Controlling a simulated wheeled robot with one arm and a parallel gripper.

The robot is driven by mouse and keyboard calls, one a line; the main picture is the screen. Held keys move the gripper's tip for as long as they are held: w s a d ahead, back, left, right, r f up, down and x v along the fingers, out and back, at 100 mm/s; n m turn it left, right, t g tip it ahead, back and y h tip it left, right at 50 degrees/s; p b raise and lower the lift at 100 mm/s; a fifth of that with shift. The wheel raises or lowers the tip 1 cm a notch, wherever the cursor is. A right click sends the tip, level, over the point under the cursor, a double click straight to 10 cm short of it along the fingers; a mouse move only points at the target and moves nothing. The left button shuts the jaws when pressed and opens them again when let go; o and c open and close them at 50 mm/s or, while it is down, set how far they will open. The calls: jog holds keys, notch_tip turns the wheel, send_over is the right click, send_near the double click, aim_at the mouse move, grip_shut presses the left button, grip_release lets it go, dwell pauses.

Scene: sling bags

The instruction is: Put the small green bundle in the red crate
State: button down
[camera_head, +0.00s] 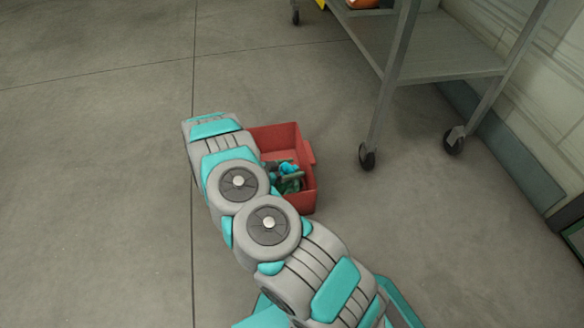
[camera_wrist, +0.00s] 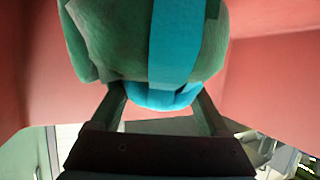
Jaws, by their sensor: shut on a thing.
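The small green bundle (camera_wrist: 118,38) with a bright blue strap fills the top middle of the wrist view. My gripper (camera_wrist: 162,100) is shut on it, one finger at each side of its lower part. Red walls of the crate (camera_wrist: 270,85) surround the bundle in that view. In the head view the red crate (camera_head: 278,135) stands on the floor, partly hidden by my arm. The green bundle (camera_head: 292,186) shows inside it, below the rim. I cannot tell whether the bundle touches the crate floor. My gripper is mostly hidden behind my arm there.
A grey metal cart (camera_head: 440,55) on casters stands at the upper right, with an orange thing (camera_head: 362,3) cut off at the top edge. A wall runs along the right. The concrete floor at left is clear.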

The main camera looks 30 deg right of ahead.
jog(key=shift+f, duration=0.1)
grip_release()
jog(key=shift+r+p, duration=0.4)
jog(key=shift+r, duration=0.1)
jog(key=v, duration=0.7)
jog(key=shift+a+r+p, duration=0.25)
jog(key=shift+p, duration=0.05)
